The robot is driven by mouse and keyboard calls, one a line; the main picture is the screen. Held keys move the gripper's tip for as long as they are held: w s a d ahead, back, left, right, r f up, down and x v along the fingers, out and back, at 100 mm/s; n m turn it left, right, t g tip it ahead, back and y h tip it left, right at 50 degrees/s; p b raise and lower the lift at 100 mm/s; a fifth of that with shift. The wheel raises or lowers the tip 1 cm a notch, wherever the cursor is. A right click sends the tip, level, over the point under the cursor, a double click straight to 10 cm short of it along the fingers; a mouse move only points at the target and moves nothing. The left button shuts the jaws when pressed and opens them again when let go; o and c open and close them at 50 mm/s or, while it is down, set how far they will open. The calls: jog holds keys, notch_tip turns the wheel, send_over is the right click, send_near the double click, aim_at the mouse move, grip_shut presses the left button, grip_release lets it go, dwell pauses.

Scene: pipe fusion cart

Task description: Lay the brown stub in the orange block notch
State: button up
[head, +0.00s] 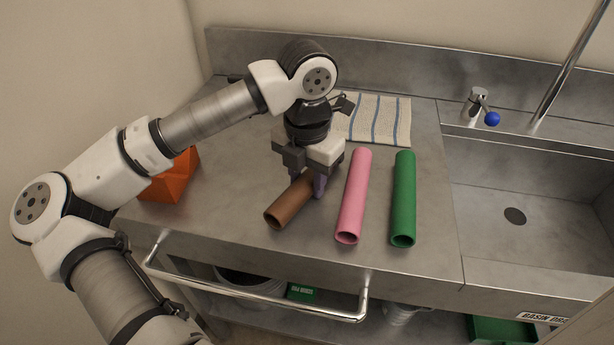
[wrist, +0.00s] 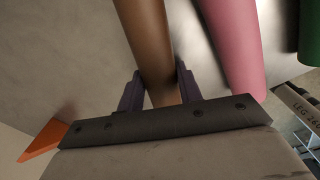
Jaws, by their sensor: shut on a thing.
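The brown stub (head: 289,204) is a short hollow tube on the steel counter, its open end facing the front left. My gripper (head: 308,184) is over it, with its fingers shut on its sides. In the wrist view the brown stub (wrist: 148,45) runs between the two dark fingers of my gripper (wrist: 161,92). I cannot tell whether the stub still touches the counter. The orange block (head: 172,178) stands at the counter's left side, partly hidden behind my arm. Its corner shows at the left of the wrist view (wrist: 43,142). Its notch is not clearly visible.
A pink tube (head: 354,198) lies just right of the brown stub, and a green tube (head: 403,200) lies beyond it. A striped cloth (head: 385,118) is at the back. The sink (head: 540,190) is at right. Counter (head: 225,205) between block and stub is clear.

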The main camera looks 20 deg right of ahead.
aim_at(307, 177)
jog(key=shift+f, duration=0.25)
jog(key=o, duration=1)
jog(key=shift+r, duration=0.1)
jog(key=shift+r, duration=0.15)
notch_tip(307, 177, up, 12)
jog(key=shift+r, duration=0.1)
